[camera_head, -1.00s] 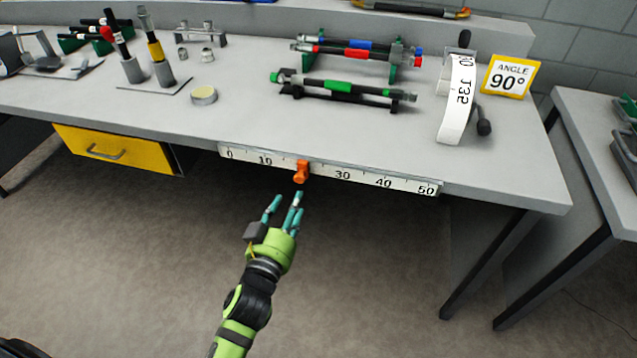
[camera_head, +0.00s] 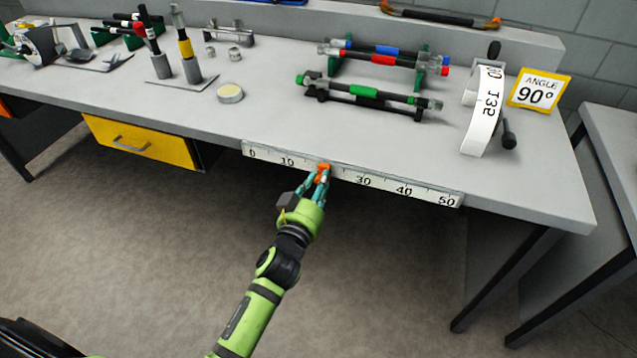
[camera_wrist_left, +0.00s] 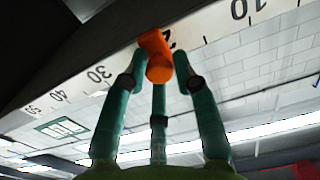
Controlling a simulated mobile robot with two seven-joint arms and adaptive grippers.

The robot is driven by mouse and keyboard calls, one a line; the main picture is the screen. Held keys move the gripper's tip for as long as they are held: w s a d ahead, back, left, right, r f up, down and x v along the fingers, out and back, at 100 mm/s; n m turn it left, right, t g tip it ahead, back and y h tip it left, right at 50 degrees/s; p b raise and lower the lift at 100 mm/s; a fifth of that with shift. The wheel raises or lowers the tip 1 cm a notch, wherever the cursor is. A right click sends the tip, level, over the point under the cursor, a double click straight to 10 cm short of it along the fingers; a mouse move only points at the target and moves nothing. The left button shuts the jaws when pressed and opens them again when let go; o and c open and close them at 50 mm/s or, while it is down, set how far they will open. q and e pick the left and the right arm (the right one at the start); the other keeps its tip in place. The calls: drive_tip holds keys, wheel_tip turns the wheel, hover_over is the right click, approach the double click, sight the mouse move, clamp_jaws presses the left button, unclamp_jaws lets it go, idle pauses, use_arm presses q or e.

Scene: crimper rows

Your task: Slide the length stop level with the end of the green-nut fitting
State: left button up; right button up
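The orange length stop (camera_head: 323,169) sits on the white ruler (camera_head: 405,190) along the bench's front edge, near the 20 mark. My left gripper (camera_head: 317,178) is at the stop, its fingers pointing up at the ruler. In the left wrist view the stop (camera_wrist_left: 158,58) is between the fingertips, with a finger close on each side. I cannot tell whether they press on it. The green-nut fitting (camera_head: 363,92) lies on a low black holder on the bench, behind the ruler. My right gripper is not in view.
A white numbered dial (camera_head: 482,112) and a yellow "ANGLE 90°" sign (camera_head: 540,91) stand at the right.

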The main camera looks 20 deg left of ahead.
use_arm(q)
clamp_jaws()
drive_tip(key=shift+r, duration=0.1)
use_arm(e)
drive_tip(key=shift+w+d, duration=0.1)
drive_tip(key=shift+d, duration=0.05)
